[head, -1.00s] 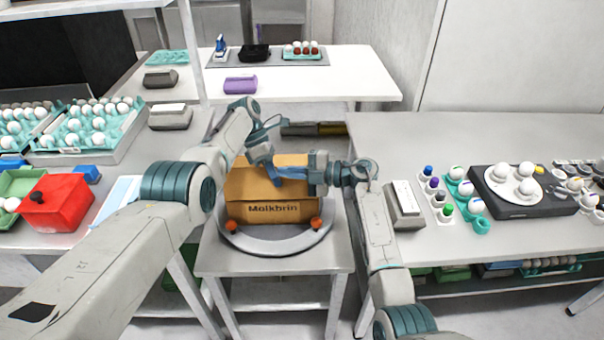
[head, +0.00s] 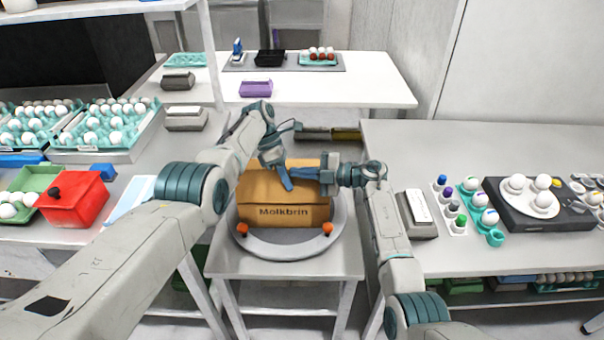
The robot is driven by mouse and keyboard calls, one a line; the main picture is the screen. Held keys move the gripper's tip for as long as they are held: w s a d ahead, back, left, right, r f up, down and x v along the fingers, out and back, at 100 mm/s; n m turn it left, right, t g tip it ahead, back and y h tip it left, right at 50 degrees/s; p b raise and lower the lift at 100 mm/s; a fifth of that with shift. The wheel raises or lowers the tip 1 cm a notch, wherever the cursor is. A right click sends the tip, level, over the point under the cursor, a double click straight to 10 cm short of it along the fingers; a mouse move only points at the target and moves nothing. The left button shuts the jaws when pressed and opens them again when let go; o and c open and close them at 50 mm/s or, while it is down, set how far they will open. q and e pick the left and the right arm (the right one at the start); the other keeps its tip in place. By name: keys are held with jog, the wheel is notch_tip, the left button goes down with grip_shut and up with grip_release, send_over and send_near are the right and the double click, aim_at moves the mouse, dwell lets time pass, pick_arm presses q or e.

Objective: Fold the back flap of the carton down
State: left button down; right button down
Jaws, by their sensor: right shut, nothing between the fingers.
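The brown carton (head: 285,213), marked "Molkbrin", sits on a round grey plate (head: 283,248) on a small table. Its front wall faces me. The back flap is largely hidden behind the grippers, and I cannot tell its angle. My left gripper (head: 287,183) points down over the carton's top; whether its fingers are apart cannot be made out. My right gripper (head: 294,173) comes in from the right, lies level across the carton's top, and is shut and empty. The two grippers' tips are close together; contact with the cardboard is unclear.
Two orange knobs (head: 242,228) (head: 327,229) stand at the plate's front. A red box (head: 75,200) and egg trays (head: 140,150) are on the left counter. A grey device (head: 418,213) and a black unit with white eggs (head: 520,210) are on the right counter.

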pick_arm(q)
jog(key=shift+s+d, duration=0.25)
jog(key=shift+s, duration=0.05)
pick_arm(e)
jog(key=shift+w+d+f+t, duration=0.2)
jog(key=shift+w+f+t, duration=0.1)
pick_arm(q)
jog(key=c, duration=1.6)
grip_release()
jog(key=shift+c, duration=0.2)
jog(key=shift+w+a, duration=0.1)
jog(key=shift+w, duration=0.05)
